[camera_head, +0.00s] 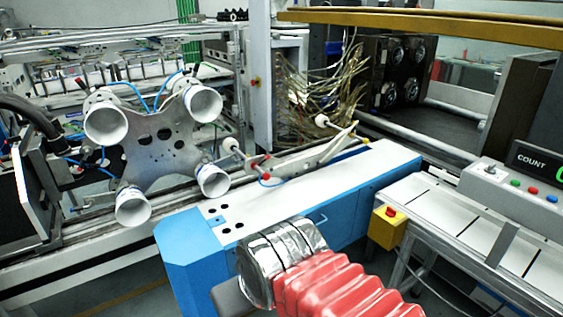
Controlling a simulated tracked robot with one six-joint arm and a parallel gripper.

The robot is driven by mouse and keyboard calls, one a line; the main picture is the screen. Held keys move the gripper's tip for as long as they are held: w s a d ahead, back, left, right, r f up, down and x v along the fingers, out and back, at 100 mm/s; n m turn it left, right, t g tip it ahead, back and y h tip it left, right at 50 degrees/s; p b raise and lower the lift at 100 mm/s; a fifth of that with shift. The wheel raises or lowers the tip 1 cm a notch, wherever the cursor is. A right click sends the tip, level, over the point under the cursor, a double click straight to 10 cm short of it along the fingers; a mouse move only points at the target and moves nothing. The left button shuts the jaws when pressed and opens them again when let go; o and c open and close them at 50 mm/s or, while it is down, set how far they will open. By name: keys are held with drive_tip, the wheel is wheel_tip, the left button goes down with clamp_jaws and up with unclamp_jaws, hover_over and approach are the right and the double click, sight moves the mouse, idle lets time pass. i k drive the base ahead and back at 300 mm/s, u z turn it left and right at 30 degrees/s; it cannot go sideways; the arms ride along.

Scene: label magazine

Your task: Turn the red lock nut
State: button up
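A small red part (259,163), which may be the red lock nut, sits on a thin rod beside the pale angled arm of the machine, near the middle of the picture. It is too small to make out its shape or how it is turned. My arm, with a red ribbed sleeve and a silver-wrapped section, reaches in from the bottom right over the blue-sided bench. The fingers of my gripper do not show. No part of my arm touches the red part in this view.
A metal plate with four white suction cups (205,104) stands at the left. The white-topped blue bench (345,180) lies in the middle. A yellow box with a red button (388,228) juts out beside a conveyor (450,212). Loose wires (325,90) hang behind.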

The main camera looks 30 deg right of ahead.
sight(269, 156)
drive_tip(key=i, duration=1)
drive_tip(key=z, duration=0.05)
